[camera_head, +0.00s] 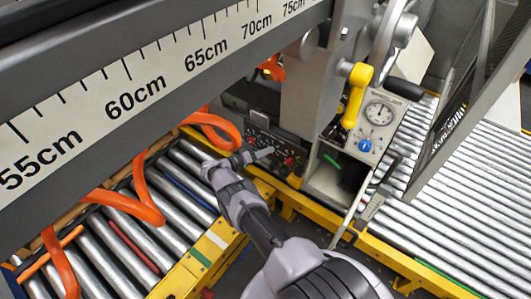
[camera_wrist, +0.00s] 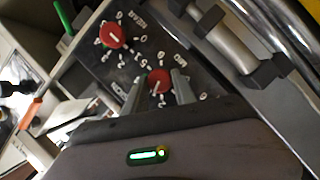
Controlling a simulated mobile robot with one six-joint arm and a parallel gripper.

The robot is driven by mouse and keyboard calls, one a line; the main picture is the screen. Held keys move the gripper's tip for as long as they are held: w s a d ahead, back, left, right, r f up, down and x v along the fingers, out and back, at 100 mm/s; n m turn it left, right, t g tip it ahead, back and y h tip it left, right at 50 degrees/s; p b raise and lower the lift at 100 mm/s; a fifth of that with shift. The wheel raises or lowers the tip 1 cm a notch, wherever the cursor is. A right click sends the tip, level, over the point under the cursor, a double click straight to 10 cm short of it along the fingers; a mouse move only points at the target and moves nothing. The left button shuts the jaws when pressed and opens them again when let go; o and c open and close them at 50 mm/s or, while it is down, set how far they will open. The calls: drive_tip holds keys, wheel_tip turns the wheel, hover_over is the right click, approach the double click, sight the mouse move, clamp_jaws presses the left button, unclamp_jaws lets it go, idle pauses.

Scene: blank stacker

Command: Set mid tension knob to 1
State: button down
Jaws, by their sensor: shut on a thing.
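The mid tension knob (camera_wrist: 158,77) is red and round, on a dark panel (camera_wrist: 98,65) with white numerals and a "MID" label beside it. In the wrist view my gripper (camera_wrist: 160,86) has one finger on each side of this knob and is shut on it. The fingers hide parts of the numerals, and the knob's pointer setting is too small to read. In the head view my gripper (camera_head: 243,158) reaches the dark panel (camera_head: 262,139), where red knobs show only small.
A gauge box (camera_head: 378,112) with a blue knob and a yellow handle (camera_head: 356,92) stand right of the panel. Metal rollers (camera_head: 470,190) lie at right and left. A grey ruler beam (camera_head: 150,75) crosses above.

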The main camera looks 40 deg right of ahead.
drive_tip(key=c, duration=1)
unclamp_jaws()
drive_tip(key=v, duration=1.7)
drive_tip(key=shift+a+r, duration=0.1)
drive_tip(key=shift+a, duration=0.15)
drive_tip(key=shift+r, duration=0.1)
